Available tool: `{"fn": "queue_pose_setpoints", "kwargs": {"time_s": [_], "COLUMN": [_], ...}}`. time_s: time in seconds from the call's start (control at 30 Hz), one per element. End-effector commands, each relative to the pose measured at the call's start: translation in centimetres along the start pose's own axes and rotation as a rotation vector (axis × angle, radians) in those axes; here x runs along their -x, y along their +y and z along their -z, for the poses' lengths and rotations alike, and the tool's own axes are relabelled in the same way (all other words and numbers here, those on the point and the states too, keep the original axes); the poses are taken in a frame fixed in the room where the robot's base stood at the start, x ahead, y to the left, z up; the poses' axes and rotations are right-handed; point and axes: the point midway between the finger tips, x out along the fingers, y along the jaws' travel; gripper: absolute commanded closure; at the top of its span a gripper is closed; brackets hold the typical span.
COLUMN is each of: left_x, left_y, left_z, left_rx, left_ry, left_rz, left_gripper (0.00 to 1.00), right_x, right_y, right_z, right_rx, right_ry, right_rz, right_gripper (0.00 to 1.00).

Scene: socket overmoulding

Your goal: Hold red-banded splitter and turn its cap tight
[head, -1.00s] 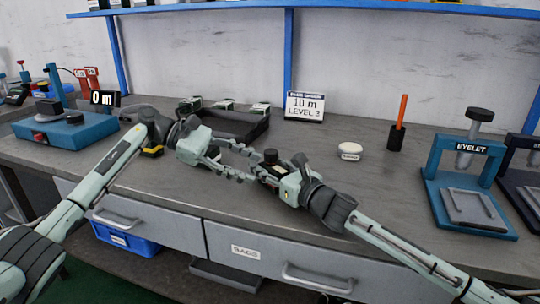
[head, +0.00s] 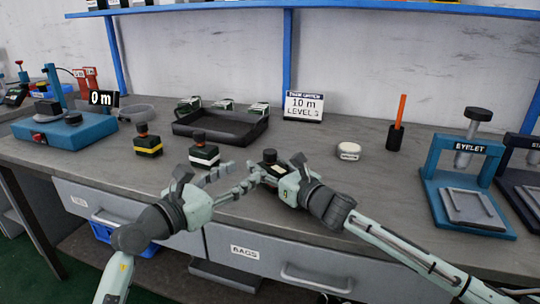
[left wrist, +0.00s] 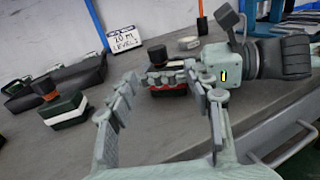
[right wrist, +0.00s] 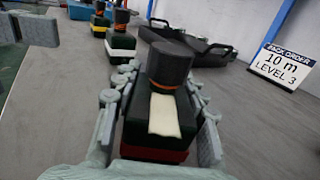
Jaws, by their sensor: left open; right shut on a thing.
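The red-banded splitter is a dark block with a black cap (head: 270,155) on top. My right gripper (head: 266,172) is shut on its body. In the right wrist view its red band (right wrist: 155,153) shows low on the body, with a pale strip on the front and an orange ring under the cap (right wrist: 172,62). It stands upright; I cannot tell whether it touches the table. My left gripper (head: 232,178) is open, just left of and near my right gripper. In the left wrist view its fingers (left wrist: 160,82) are spread, with the splitter and cap (left wrist: 157,54) beyond them.
A white-banded splitter (head: 204,157) and a yellow-banded one (head: 148,148) stand to the left. Behind is a dark tray (head: 225,138). A white puck (head: 348,151), an orange-topped holder (head: 395,136) and the eyelet press (head: 465,165) stand right. The table between is clear.

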Motion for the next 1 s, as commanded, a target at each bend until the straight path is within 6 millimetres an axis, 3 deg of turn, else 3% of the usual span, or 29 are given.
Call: {"fn": "queue_pose_setpoints", "kwargs": {"time_s": [0.17,0.5,0.7,1.0], "left_x": [-1.0,-7.7,-10.6,-11.7], "left_y": [0.4,0.4,0.5,0.4], "left_z": [0.0,0.0,0.0,0.1], "left_rx": [0.028,0.026,0.025,0.024], "left_ry": [-0.013,-0.01,-0.01,-0.008], "left_rz": [-0.022,-0.017,-0.018,-0.017], "left_gripper": [0.49,0.49,0.49,0.49], "right_x": [0.0,0.0,0.0,0.0], "right_y": [0.0,0.0,0.0,0.0], "right_z": [-0.1,0.0,0.0,-0.1], "right_rx": [0.0,0.0,0.0,0.0], "right_ry": [-0.001,-0.001,-0.001,-0.001], "right_rz": [0.0,0.0,0.0,0.0], "right_gripper": [0.89,0.89,0.89,0.89]}}
